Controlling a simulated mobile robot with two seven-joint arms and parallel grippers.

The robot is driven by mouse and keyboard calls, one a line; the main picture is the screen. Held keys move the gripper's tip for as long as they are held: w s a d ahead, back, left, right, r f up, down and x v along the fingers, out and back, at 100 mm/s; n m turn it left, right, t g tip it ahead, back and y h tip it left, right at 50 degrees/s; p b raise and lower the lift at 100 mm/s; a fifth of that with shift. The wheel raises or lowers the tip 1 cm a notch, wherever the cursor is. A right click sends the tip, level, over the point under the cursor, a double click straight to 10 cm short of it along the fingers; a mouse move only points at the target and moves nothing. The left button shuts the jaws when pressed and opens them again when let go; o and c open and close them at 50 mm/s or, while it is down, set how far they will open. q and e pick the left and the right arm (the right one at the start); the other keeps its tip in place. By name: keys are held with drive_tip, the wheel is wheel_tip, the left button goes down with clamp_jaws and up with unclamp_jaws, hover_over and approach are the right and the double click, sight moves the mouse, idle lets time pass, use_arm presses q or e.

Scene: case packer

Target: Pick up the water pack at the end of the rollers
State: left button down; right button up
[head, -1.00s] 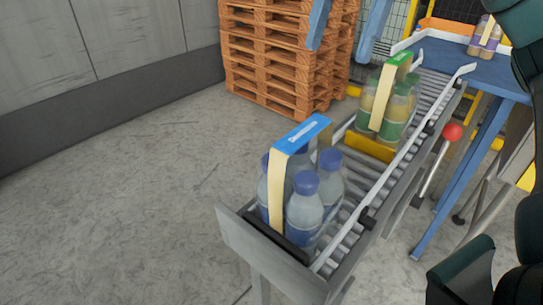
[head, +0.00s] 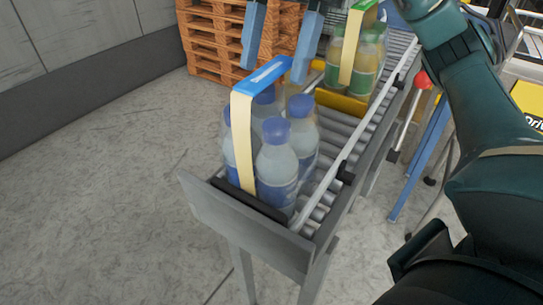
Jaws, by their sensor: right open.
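The water pack (head: 277,165) is a cluster of clear bottles with blue caps and blue labels. It stands upright at the near end of the roller conveyor (head: 343,128), against the dark end stop. A cream strap with a blue top (head: 262,76) arches over it as a handle. My right gripper (head: 274,73) shows as two blue fingers reaching down from the top edge. It is open and empty, with one fingertip on each side of the handle's far part in the picture. I cannot tell its exact height over the handle. My left gripper is not in view.
A second pack with green labels and a green-topped strap (head: 364,65) stands farther up the rollers, behind a yellow block (head: 342,104). A side rail (head: 350,150) runs along the conveyor. A red-knobbed lever (head: 422,80) is to the right. Wooden pallets (head: 212,40) are stacked behind.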

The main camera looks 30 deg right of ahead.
drive_tip(key=shift+x, duration=1.15)
clamp_jaws()
drive_tip(key=shift+r, duration=0.1)
